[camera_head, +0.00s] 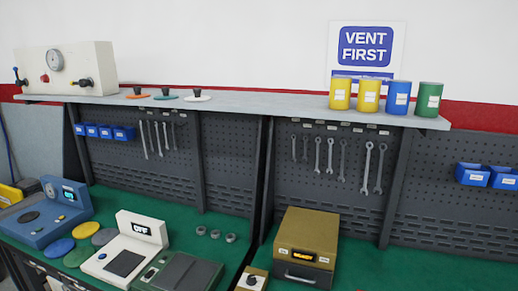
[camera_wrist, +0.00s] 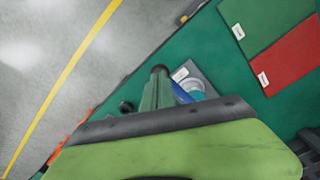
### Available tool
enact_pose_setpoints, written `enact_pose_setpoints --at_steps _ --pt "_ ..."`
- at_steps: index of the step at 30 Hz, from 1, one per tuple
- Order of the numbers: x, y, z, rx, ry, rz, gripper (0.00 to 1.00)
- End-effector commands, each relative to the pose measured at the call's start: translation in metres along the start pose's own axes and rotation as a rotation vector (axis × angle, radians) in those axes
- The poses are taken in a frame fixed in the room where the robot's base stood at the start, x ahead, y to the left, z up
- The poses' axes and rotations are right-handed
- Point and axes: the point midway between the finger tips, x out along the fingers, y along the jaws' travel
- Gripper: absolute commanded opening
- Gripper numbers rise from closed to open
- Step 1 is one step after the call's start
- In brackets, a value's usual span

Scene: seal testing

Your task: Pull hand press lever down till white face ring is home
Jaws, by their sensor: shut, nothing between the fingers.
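My gripper (camera_wrist: 165,122) fills the lower part of the wrist view as a light green body with a black edge. It is shut with nothing held. I cannot tell whether the pale part is the white face ring. The lever cannot be made out clearly. The head view shows neither my gripper nor the press.
Green (camera_wrist: 262,22) and red (camera_wrist: 292,68) labelled mats lie on the green bench. A grey floor with a yellow line (camera_wrist: 66,75) is at left. The head view shows a white scale (camera_head: 128,250), a brown box (camera_head: 305,242) and a shelf (camera_head: 260,105) with several cans.

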Motion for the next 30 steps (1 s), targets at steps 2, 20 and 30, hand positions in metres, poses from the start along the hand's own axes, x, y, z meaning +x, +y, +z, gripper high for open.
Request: enact_pose_setpoints --at_steps 2,20,30 --pt "0.004 0.0 0.001 0.0 0.0 0.0 0.0" --pt "0.02 0.002 0.003 0.0 0.0 0.0 0.0" --pt "0.02 0.002 0.003 0.0 0.0 0.0 0.0"
